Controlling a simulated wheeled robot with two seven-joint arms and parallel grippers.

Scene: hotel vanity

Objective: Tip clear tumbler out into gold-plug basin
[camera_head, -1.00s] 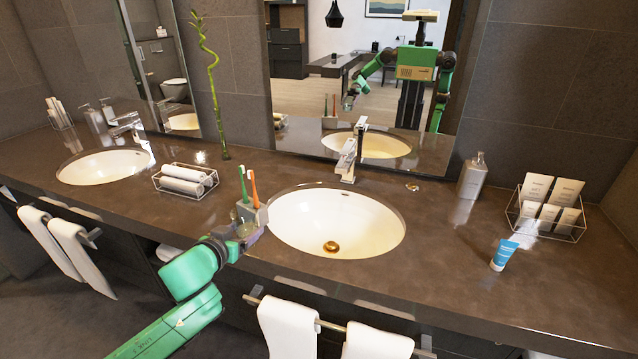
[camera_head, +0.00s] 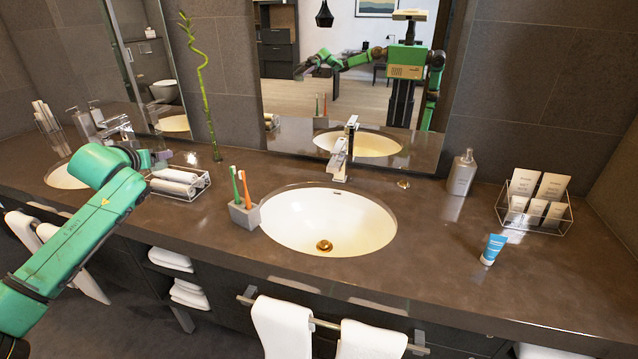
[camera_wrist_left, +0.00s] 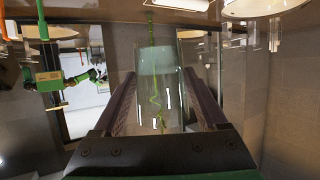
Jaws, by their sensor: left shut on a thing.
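The clear tumbler (camera_wrist_left: 165,85) fills the middle of the left wrist view, with a bamboo stalk showing through it. My left gripper (camera_wrist_left: 163,102) is shut on it, one finger on each side. The wrist view looks upside down, with counter and basins at its top. In the head view my left gripper (camera_head: 157,158) is up over the counter's left part, by the towel tray; the tumbler is not clear there. The gold-plug basin (camera_head: 345,215) is right of centre, well right of the gripper, with its gold plug (camera_head: 324,246) at the bottom. My right gripper is not in view.
A grey holder (camera_head: 244,215) with two toothbrushes stands at the basin's left edge. A tray of rolled towels (camera_head: 180,183) and the bamboo (camera_head: 205,90) are further left. The faucet (camera_head: 340,160) stands behind the basin. A blue tube (camera_head: 493,249) is on the right. A mirror is behind.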

